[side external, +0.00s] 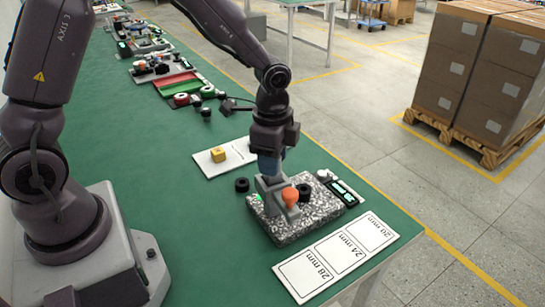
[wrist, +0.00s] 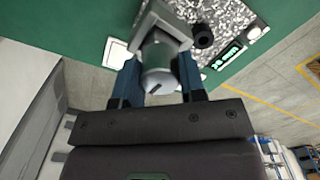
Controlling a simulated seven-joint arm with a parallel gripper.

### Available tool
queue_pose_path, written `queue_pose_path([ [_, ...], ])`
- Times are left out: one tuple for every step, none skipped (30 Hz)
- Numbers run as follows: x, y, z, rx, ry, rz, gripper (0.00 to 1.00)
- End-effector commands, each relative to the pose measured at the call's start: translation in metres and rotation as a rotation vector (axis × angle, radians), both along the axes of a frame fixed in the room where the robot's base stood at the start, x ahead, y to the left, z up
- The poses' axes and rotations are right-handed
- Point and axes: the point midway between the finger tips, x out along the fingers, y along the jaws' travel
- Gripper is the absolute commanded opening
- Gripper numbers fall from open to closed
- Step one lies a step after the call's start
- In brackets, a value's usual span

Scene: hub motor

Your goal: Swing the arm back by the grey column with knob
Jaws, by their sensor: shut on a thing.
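The grey column with knob (wrist: 160,62) stands between my two blue fingers in the wrist view, with a slotted round end facing the camera. My gripper (wrist: 158,85) is shut on it. A grey bracket or arm (wrist: 163,25) joins the column just beyond the fingers. In the side view my gripper (side external: 268,168) points down at the grey arm (side external: 266,186) over a speckled stone plate (side external: 290,228). An orange knob (side external: 290,197) stands in front of the arm. The gripper hides most of the column there.
A white card with size labels (side external: 336,257) lies in front. A yellow block (side external: 218,154) sits behind on a white plate.

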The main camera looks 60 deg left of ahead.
Motion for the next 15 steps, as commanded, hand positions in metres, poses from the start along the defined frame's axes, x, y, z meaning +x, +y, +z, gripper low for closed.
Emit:
queue_pose_path([
  [-0.0001, 0.0002, -0.0002, 0.001, 0.001, -0.044, 0.0],
  [-0.0001, 0.0003, -0.0002, 0.001, 0.001, -0.073, 0.0],
  [0.0, 0.0004, -0.0002, 0.001, 0.001, -0.11, 0.0],
  [-0.0001, 0.0003, -0.0002, -0.001, 0.001, -0.139, 0.0],
  [0.0, 0.0002, -0.0002, -0.001, 0.001, -0.167, 0.0],
  [0.0, 0.0002, -0.0002, 0.0, 0.0, -0.205, 0.0],
  [-0.0001, 0.0003, -0.0002, 0.0, 0.0, -0.233, 0.0],
  [0.0, 0.0004, -0.0002, 0.001, 0.001, -0.262, 0.0],
  [0.0, 0.0004, -0.0002, 0.0, 0.0, -0.3, 0.0],
  [0.0, 0.0004, -0.0001, 0.0, 0.0, -0.329, 0.0],
  [0.0, 0.0004, -0.0001, 0.0, 0.0, -0.357, 0.0],
  [0.0, 0.0004, -0.0001, 0.0, 0.0, -0.395, 0.0],
  [0.0, 0.0004, -0.0001, 0.0, 0.0, -0.424, 0.0],
  [0.0, 0.0002, -0.0001, 0.0, 0.0, -0.452, 0.0],
  [0.0, 0.0004, -0.0001, 0.0, 0.0, -0.489, 0.0],
])
